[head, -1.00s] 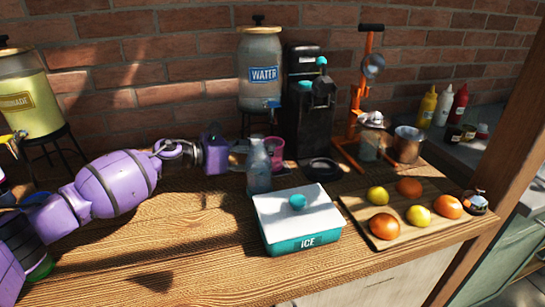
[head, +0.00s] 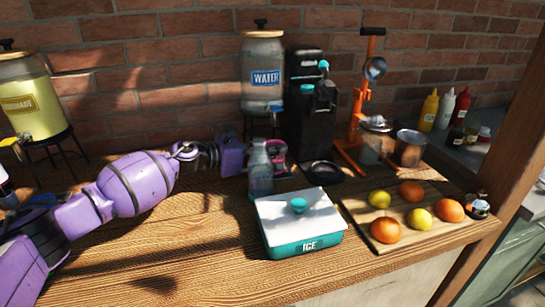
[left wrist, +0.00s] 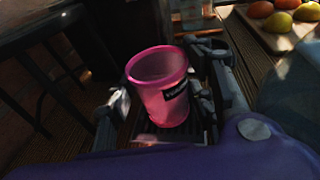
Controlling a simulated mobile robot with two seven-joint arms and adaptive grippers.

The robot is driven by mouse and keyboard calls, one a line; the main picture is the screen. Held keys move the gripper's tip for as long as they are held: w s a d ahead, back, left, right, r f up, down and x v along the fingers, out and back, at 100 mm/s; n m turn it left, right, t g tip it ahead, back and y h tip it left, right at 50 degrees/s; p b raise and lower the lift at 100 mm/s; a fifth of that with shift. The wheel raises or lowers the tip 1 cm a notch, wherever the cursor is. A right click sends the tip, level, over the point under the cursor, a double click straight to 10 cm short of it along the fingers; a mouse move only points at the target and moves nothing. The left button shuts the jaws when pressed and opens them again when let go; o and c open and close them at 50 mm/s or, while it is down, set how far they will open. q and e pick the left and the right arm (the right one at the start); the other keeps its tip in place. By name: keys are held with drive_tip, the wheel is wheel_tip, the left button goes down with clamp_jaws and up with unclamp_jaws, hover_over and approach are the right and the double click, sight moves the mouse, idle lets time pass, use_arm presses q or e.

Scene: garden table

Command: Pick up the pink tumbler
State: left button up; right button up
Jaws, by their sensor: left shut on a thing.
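The pink tumbler (head: 278,149) shows partly in the head view, behind a clear bottle (head: 260,172) and beside the black machine. In the left wrist view the tumbler (left wrist: 160,92) stands upright between the two fingers, its open rim facing the camera and a dark label on its side. My left gripper (left wrist: 154,108) is shut on it, one finger on each side. In the head view the bottle hides part of that gripper. I cannot tell whether the tumbler's base touches the table. My right gripper is not in view.
The teal ice box (head: 300,225) with a white lid sits in front of the bottle. A black machine (head: 308,110) and water dispenser (head: 262,75) stand behind. A fruit board (head: 400,232) and orange press (head: 362,100) are to the right. The wooden table's front left (head: 180,265) is clear.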

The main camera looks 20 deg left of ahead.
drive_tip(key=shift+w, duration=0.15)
use_arm(q)
drive_tip(key=shift+r+p, duration=0.3)
drive_tip(key=shift+r, duration=0.35)
wheel_tip(320, 180, up, 2)
drive_tip(key=shift+r+p, duration=0.1)
drive_tip(key=shift+p, duration=0.4)
drive_tip(key=f+v, duration=0.3)
drive_tip(key=v, duration=1.4)
drive_tip(key=shift+s+a+p, duration=0.4)
drive_tip(key=shift+s, duration=0.05)
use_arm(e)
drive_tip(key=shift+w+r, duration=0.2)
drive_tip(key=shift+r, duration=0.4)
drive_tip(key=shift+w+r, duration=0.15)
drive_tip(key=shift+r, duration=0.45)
use_arm(q)
drive_tip(key=shift+f, duration=0.1)
